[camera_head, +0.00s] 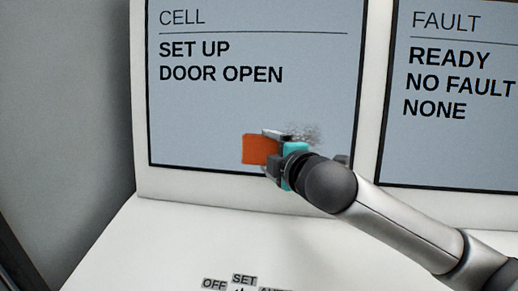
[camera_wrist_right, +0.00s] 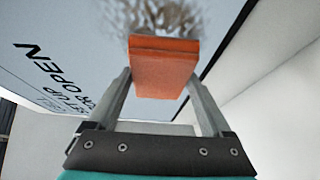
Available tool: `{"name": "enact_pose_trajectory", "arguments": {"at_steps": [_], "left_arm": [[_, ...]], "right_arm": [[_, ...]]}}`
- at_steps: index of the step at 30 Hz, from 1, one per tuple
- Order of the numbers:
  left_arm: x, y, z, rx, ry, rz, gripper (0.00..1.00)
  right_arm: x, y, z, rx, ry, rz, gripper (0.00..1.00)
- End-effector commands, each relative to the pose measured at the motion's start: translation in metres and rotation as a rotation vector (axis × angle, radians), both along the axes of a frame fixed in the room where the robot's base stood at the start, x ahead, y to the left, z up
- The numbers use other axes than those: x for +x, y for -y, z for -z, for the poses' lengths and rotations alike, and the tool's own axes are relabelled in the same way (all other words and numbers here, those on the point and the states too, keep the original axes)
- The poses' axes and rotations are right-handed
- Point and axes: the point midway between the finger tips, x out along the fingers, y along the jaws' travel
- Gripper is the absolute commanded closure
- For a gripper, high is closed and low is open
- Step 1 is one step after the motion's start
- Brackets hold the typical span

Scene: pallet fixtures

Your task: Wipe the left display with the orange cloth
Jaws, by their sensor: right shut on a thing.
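The left display (camera_head: 200,115) reads CELL, SET UP, DOOR OPEN. A dark grey smudge (camera_head: 303,132) shows on its lower right part, just above my right gripper. My right gripper (camera_head: 270,150) is shut on the orange cloth (camera_head: 258,149), in front of the display's lower part. In the right wrist view the cloth (camera_wrist_right: 163,68) is a flat orange block between the two fingers, and its far edge is at the smudge (camera_wrist_right: 165,17). Whether the cloth touches the screen I cannot tell. My left gripper is not in view.
The right display (camera_head: 450,140) reads FAULT, READY, NO FAULT, NONE. A white panel (camera_head: 150,245) slopes out below the displays, with a selector marked OFF and SET (camera_head: 243,280) at the bottom. A grey wall (camera_head: 65,100) is on the left.

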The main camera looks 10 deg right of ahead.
Motion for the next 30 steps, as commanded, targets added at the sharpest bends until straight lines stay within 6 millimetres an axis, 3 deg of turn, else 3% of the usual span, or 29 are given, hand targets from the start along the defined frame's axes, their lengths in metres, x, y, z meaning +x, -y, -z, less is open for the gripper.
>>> {"name": "enact_pose_trajectory", "arguments": {"at_steps": [30], "left_arm": [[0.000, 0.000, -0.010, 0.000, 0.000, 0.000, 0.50]], "right_arm": [[-0.020, 0.057, 0.001, -0.003, -0.001, 0.003, 0.61]]}}
